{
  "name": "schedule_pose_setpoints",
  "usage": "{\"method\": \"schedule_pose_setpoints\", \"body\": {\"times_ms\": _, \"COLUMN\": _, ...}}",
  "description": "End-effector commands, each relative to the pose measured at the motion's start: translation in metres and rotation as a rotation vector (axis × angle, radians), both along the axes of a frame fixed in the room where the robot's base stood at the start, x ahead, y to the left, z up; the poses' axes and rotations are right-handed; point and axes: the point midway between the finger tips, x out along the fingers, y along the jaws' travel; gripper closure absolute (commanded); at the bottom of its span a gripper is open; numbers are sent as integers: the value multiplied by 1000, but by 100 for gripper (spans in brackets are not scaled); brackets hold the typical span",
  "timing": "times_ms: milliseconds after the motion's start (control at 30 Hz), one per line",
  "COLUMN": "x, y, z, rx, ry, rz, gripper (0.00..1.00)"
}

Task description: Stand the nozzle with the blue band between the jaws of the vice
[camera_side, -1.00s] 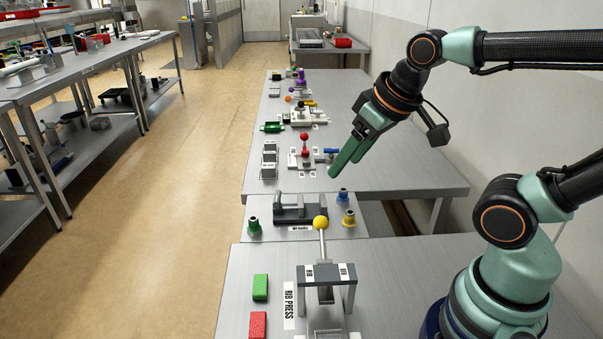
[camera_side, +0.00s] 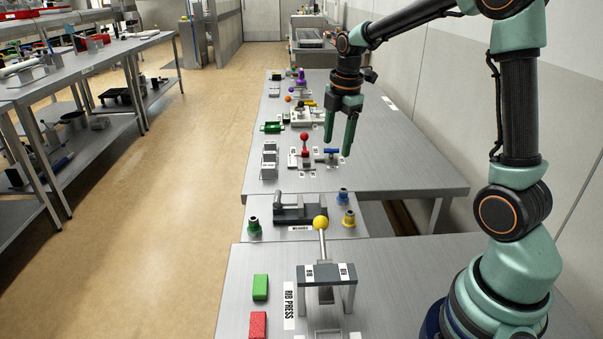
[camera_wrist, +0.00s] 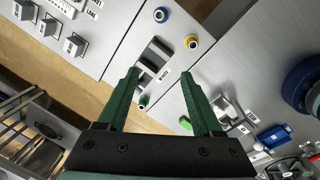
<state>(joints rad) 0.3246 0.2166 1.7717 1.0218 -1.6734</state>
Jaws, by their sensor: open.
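The nozzle with the blue band (camera_side: 343,196) stands upright at the back right of the vice plate. It also shows near the top of the wrist view (camera_wrist: 160,15). The grey vice (camera_side: 300,214) lies to its left on the plate; in the wrist view the vice (camera_wrist: 153,62) appears between my fingers. A yellow-banded nozzle (camera_side: 348,218) stands in front of the blue one. A green-banded nozzle (camera_side: 253,227) stands left of the vice. My gripper (camera_side: 338,147) is open, empty and pointing down, raised and apart from the nozzles.
A press with a yellow ball lever (camera_side: 320,223) stands on the near table, with a green block (camera_side: 260,287) and red block (camera_side: 258,324) to its left.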

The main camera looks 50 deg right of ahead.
Motion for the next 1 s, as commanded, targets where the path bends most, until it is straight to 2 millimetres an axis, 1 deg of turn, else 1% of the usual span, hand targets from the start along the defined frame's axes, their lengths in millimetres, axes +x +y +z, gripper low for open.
{"method": "schedule_pose_setpoints", "body": {"times_ms": 33, "x": 5, "y": -14, "z": -14, "rx": -1, "ry": 32, "rz": 78, "gripper": 33}}
{"method": "schedule_pose_setpoints", "body": {"times_ms": 100, "x": 11, "y": -28, "z": -28, "rx": -3, "ry": 64, "rz": 193, "gripper": 33}}
{"method": "schedule_pose_setpoints", "body": {"times_ms": 200, "x": 15, "y": -46, "z": -47, "rx": 1, "ry": 100, "rz": 330, "gripper": 33}}
{"method": "schedule_pose_setpoints", "body": {"times_ms": 333, "x": 18, "y": -60, "z": -63, "rx": 7, "ry": 125, "rz": 448, "gripper": 33}}
{"method": "schedule_pose_setpoints", "body": {"times_ms": 467, "x": 19, "y": -65, "z": -72, "rx": 11, "ry": 134, "rz": 496, "gripper": 33}}
{"method": "schedule_pose_setpoints", "body": {"times_ms": 533, "x": 18, "y": -65, "z": -80, "rx": 12, "ry": 135, "rz": 502, "gripper": 33}}
{"method": "schedule_pose_setpoints", "body": {"times_ms": 800, "x": 18, "y": -65, "z": -124, "rx": 12, "ry": 135, "rz": 501, "gripper": 33}}
{"method": "schedule_pose_setpoints", "body": {"times_ms": 900, "x": 18, "y": -65, "z": -134, "rx": 11, "ry": 135, "rz": 501, "gripper": 33}}
{"method": "schedule_pose_setpoints", "body": {"times_ms": 1000, "x": 18, "y": -65, "z": -139, "rx": 11, "ry": 134, "rz": 501, "gripper": 33}}
